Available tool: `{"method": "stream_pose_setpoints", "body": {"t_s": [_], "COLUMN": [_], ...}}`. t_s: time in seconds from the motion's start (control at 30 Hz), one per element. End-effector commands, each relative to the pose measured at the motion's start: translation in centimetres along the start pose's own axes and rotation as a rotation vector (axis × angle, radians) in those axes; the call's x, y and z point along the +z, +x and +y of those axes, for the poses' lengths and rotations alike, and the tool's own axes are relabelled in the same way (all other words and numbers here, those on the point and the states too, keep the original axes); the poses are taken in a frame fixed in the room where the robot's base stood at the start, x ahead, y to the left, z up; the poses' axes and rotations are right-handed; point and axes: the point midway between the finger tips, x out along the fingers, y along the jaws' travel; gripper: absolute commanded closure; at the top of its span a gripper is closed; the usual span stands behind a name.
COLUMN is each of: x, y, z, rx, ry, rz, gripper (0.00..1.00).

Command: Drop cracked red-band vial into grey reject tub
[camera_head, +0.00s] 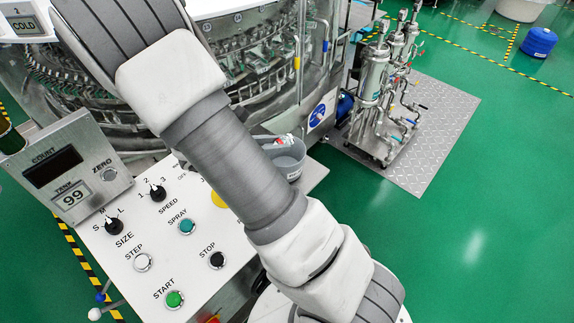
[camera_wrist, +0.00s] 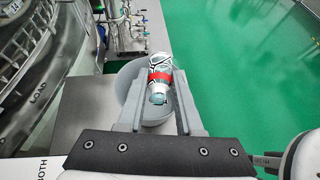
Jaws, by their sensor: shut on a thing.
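The vial (camera_wrist: 160,85) is clear with a red band and dark crack-like lines near its top. My gripper (camera_wrist: 161,78) is shut on it, with one finger on each side. The round grey tub (camera_wrist: 128,88) lies behind and below the vial in the wrist view, its middle hidden by the fingers and vial. In the head view the grey tub (camera_head: 291,166) stands beside my forearm, partly hidden by it. The vial's red and white end (camera_head: 285,139) shows at the tub's far side there. I cannot tell the height between them.
A control panel (camera_head: 140,262) with knobs and buttons is at the left, below the washer (camera_head: 262,62). A pump and filter skid (camera_head: 378,90) stands behind the tub on a metal plate. Green floor (camera_head: 480,220) is clear at the right.

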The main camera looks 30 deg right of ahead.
Motion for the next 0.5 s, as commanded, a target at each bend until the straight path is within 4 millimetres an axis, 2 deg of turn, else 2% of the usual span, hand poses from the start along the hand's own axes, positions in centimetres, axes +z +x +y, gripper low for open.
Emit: {"method": "stream_pose_setpoints", "body": {"t_s": [0.03,0.2,0.5], "x": [-1.1,-2.7,-3.2], "y": [0.6,1.5,1.8], "z": [0.0,0.0,0.0], "rx": [0.000,0.000,0.000], "ry": [-0.001,-0.001,0.001], "rz": [0.000,-0.001,-0.001], "gripper": [1.00,1.00,1.00]}}
